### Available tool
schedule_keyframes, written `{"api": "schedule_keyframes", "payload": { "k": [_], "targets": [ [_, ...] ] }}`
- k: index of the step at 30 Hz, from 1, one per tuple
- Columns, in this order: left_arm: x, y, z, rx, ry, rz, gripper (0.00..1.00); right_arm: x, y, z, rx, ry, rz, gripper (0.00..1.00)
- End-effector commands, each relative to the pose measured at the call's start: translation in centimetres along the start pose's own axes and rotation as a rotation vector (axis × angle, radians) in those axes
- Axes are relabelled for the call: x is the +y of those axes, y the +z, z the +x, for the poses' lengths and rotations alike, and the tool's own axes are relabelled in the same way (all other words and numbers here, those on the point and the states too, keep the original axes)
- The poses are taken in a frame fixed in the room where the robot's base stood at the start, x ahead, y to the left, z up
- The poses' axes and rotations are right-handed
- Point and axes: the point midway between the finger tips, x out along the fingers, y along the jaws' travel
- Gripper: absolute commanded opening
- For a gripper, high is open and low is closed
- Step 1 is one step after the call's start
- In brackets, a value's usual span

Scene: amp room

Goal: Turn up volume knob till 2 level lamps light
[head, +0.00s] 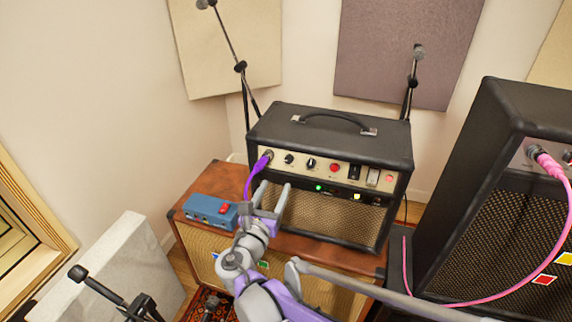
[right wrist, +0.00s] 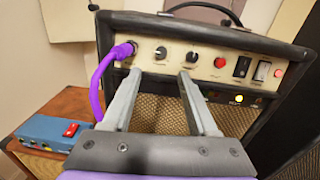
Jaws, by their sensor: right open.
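The black amp head (head: 330,128) has a cream panel with two black knobs, the left one (head: 289,158) and the right one (head: 311,163). Both also show in the right wrist view, as left knob (right wrist: 160,53) and right knob (right wrist: 191,56). I cannot read which is volume. Below the panel, a green lamp (head: 319,187) and a yellow lamp (head: 357,196) look bright, with a dark spot between them. My right gripper (head: 274,186) is open and empty. Its fingertips (right wrist: 160,75) are just below the knobs, apart from them. My left gripper is not in view.
A purple cable (head: 250,178) plugs in left of the knobs, close to my left finger. A blue pedal box (head: 210,211) sits on the brown cabinet (head: 200,180). A black amp (head: 500,180) with a pink cable (head: 562,230) stands right. Microphone stands rise behind.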

Motion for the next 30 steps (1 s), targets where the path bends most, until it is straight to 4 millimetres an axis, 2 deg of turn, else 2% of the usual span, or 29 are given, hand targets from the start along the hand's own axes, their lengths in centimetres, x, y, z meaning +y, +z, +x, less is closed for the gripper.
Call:
{"api": "schedule_keyframes", "payload": {
  "k": [5,12,16,21,30],
  "targets": [
    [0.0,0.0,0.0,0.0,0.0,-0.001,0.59,-0.2,0.0,2.6,0.0,-0.005,-0.001,0.59],
    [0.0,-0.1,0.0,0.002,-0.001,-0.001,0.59,-0.3,0.0,7.3,0.0,-0.006,0.0,0.59],
    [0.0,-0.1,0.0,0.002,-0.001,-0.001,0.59,-0.2,0.0,9.1,0.001,-0.005,0.002,0.59],
    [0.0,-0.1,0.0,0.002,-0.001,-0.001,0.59,-0.2,0.0,10.3,0.002,-0.003,0.003,0.59],
    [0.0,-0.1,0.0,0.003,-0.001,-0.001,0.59,-0.2,0.0,10.5,0.002,-0.003,0.003,0.59]
  ]
}}
